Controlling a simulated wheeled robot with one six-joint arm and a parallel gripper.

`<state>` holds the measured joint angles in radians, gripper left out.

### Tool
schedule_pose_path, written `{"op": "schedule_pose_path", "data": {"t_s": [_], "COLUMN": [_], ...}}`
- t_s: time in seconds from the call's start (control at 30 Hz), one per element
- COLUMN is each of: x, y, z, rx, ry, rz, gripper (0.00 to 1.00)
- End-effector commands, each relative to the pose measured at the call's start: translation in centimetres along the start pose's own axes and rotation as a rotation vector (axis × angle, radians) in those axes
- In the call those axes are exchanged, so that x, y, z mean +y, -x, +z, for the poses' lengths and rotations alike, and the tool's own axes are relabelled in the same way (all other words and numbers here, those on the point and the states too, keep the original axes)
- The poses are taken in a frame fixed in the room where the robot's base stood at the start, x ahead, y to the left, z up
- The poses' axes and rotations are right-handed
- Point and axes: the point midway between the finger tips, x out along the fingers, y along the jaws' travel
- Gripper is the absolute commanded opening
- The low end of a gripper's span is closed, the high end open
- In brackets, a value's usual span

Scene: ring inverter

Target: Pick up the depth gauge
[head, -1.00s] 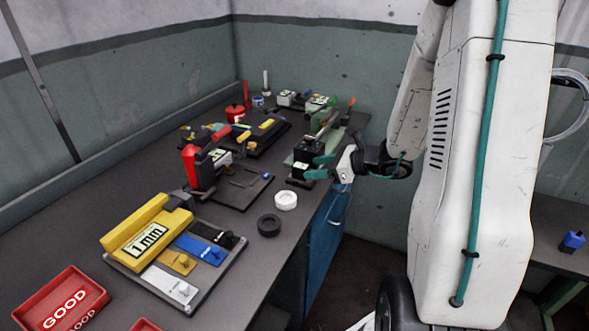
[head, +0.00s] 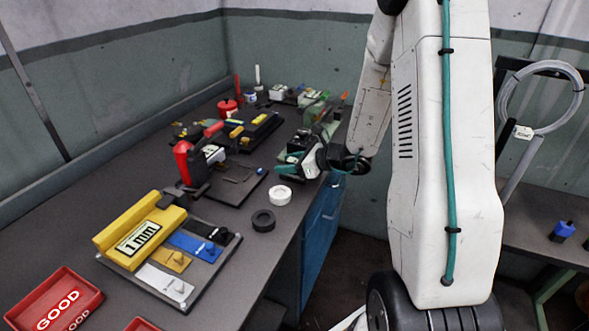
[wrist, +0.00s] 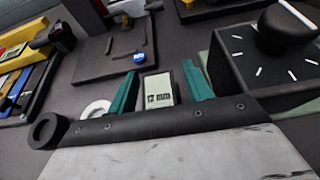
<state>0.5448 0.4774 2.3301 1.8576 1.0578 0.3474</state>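A small dark device with a pale display marked in mm, which looks like the depth gauge (wrist: 158,92), is between my two teal fingertips in the wrist view. My gripper (wrist: 162,88) is open around it, with a narrow gap at each side. In the head view my gripper (head: 288,163) is low over the right edge of the bench, beside a black block. The gauge cannot be made out there, and its lower part is hidden by my gripper in the wrist view.
A black box with dial marks and a knob (wrist: 265,60) stands close to the right of my fingers. A white ring (head: 280,195) and a black ring (head: 263,220) lie on the bench (head: 120,185) nearby. A red-handled clamp (head: 184,162) stands further left.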

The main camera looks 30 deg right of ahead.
Motion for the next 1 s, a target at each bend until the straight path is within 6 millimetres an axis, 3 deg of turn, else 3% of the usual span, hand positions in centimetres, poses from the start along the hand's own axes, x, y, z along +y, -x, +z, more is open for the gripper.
{"op": "schedule_pose_path", "data": {"t_s": [0.03, 0.17, 0.57, 1.0], "x": [0.0, 0.0, -0.1, 0.0], "y": [0.0, 0.1, 0.2, 1.4], "z": [0.0, 0.0, 0.3, 3.4], "rx": [0.000, 0.000, -0.001, -0.002], "ry": [0.000, 0.000, 0.001, 0.004], "rz": [0.000, 0.000, -0.001, -0.001], "gripper": [0.36, 0.00, 0.00, 0.00]}}
